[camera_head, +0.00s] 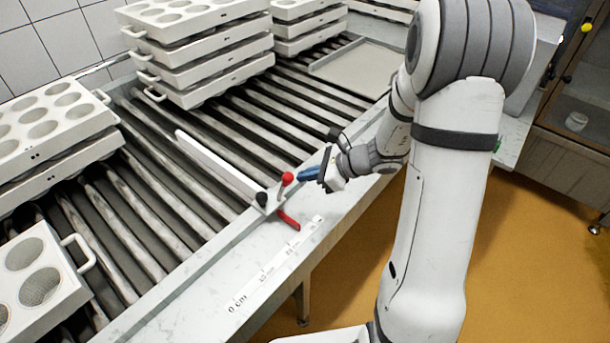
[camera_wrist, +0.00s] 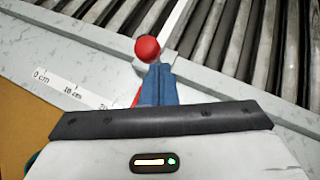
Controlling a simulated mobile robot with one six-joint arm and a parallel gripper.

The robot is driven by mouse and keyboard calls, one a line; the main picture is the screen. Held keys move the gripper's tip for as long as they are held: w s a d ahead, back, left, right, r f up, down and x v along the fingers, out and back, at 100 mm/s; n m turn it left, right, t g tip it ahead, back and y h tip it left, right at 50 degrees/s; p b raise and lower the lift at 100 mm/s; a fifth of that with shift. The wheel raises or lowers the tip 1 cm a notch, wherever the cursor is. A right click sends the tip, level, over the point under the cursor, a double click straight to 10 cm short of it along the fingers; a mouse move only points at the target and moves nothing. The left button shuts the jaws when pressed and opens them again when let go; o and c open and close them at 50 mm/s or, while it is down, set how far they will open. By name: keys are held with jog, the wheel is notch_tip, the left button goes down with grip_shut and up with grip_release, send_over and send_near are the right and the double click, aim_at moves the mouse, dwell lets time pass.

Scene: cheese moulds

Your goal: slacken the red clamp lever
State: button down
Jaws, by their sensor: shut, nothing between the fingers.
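The red clamp lever shows in the head view as a short red bar (camera_head: 289,220) lying over the steel side rail. Just above it stands a red ball knob (camera_head: 288,178) on a short stem, at the near end of a long white bar (camera_head: 220,165). I cannot tell whether the knob and red bar are one piece. My gripper (camera_head: 304,175) has blue fingers, shut and empty, just right of the ball. In the wrist view the fingertips (camera_wrist: 157,70) point at the red ball (camera_wrist: 147,48). A sliver of the red bar (camera_wrist: 136,98) shows beside the fingers; the rest is hidden.
A black knob (camera_head: 262,198) sits beside the ball. A centimetre scale (camera_head: 275,263) is on the steel rail. Roller conveyor (camera_head: 150,205) lies behind, with stacked white mould trays (camera_head: 200,55) at the back and more at left. The floor in front is open.

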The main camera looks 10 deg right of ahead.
jog(key=s+d+f+v, duration=0.1)
jog(key=f+v, duration=0.1)
jog(key=v, duration=1)
jog(key=s+a+r+n+g+h, duration=0.1)
jog(key=s+n+h, duration=0.4)
jog(key=n, duration=0.6)
jog(key=s+a+r+n+g+h, duration=0.1)
jog(key=s+a+r+n+h, duration=0.2)
jog(key=s+n, duration=0.7)
notch_tip(320, 180, up, 3)
jog(key=shift+s+r+n+h, duration=0.1)
jog(key=shift+s+n+h, duration=0.3)
jog(key=shift+h, duration=0.6)
